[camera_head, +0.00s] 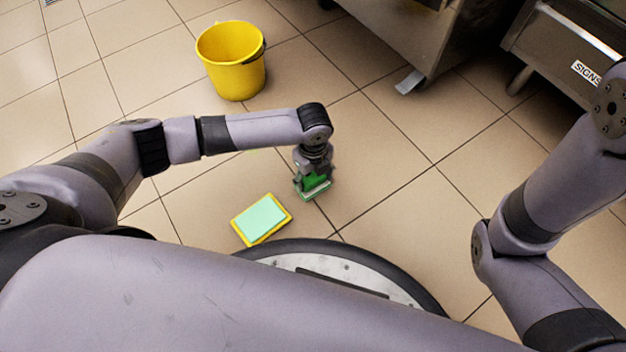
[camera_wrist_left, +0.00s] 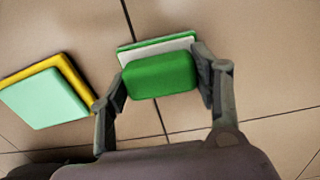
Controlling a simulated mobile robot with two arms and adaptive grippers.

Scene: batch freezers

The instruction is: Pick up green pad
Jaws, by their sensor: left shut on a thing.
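The green pad (camera_wrist_left: 160,76) is between the two fingers of my left gripper (camera_wrist_left: 158,84) in the left wrist view. The fingers touch its two sides. Beneath it a pale layer and a green edge show. In the head view the green pad (camera_head: 314,184) is low at the tip of my left gripper (camera_head: 313,178), close to the tiled floor. I cannot tell whether it is clear of the floor. My right gripper is outside both views; only my right arm shows at the right.
A yellow pad with a mint-green top (camera_head: 262,219) lies on the floor left of my left gripper, near my base. A yellow bucket (camera_head: 231,60) stands farther back. Steel equipment (camera_head: 415,35) stands at the back right. Tiled floor between them is clear.

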